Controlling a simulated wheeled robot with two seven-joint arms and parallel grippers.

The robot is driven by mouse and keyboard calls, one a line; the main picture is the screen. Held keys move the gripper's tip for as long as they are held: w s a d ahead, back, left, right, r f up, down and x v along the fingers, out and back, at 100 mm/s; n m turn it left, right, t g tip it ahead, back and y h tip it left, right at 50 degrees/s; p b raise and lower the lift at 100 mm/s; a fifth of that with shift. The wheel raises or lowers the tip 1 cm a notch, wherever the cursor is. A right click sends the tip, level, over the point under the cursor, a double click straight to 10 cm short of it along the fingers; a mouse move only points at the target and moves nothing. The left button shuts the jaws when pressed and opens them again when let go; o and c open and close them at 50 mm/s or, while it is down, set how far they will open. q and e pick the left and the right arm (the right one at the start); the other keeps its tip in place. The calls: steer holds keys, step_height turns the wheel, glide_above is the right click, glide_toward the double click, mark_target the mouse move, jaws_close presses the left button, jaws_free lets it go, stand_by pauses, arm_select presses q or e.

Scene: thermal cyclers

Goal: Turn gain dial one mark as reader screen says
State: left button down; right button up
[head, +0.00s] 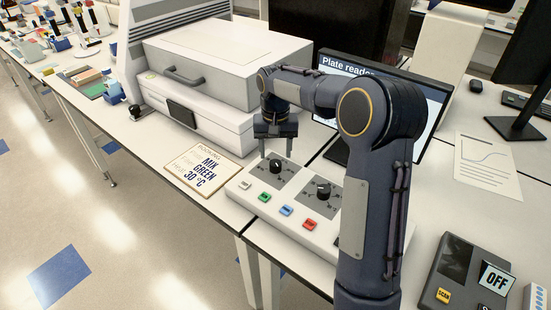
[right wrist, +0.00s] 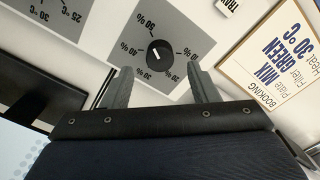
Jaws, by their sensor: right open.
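The control panel (head: 240,187) on the bench has two black dials on grey plates. The left dial (head: 275,166) shows in the right wrist view as a black knob (right wrist: 160,53) with a white pointer line, ringed by percent marks. I cannot read a gain label. The right dial (head: 323,191) is the one with °C marks. My right gripper (head: 276,150) hangs above the left dial, fingers down; in the wrist view its fingers (right wrist: 160,72) are apart, with the knob beyond the gap. The reader screen (head: 349,61) shows "Plate reader"; my right arm hides most of it. My left gripper is out of view.
White, green, blue and red buttons (head: 286,210) line the panel's front. A booking card (head: 199,167) reads MIX, GREEN, 30 °C. A white lidded machine (head: 215,65) stands behind left. A box reading OFF (head: 465,275) lies at right.

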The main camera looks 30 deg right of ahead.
mark_target(275, 162)
step_height(275, 162, up, 4)
steer(key=shift+f, duration=0.1)
stand_by(0.5)
steer(key=shift+s+r, duration=0.2)
steer(key=s+a+r+n+t+y, duration=0.1)
steer(key=s+a+r+t, duration=0.1)
steer(key=s, duration=0.6)
steer(key=s+a+r+n+t+y, duration=0.1)
steer(key=s+a+r, duration=0.1)
steer(key=s, duration=0.5)
steer(key=s+a+f+n+t+y, duration=0.1)
steer(key=s+a+f, duration=0.1)
steer(key=s, duration=0.5)
steer(key=s+a+f+t, duration=0.1)
steer(key=s+a+f, duration=0.2)
steer(key=s+a, duration=0.2)
steer(key=shift+s+a+f+n+t+y, duration=0.3)
steer(key=shift+s+n+y, duration=0.1)
steer(key=shift+s, duration=0.45)
steer(key=shift+c, duration=0.4)
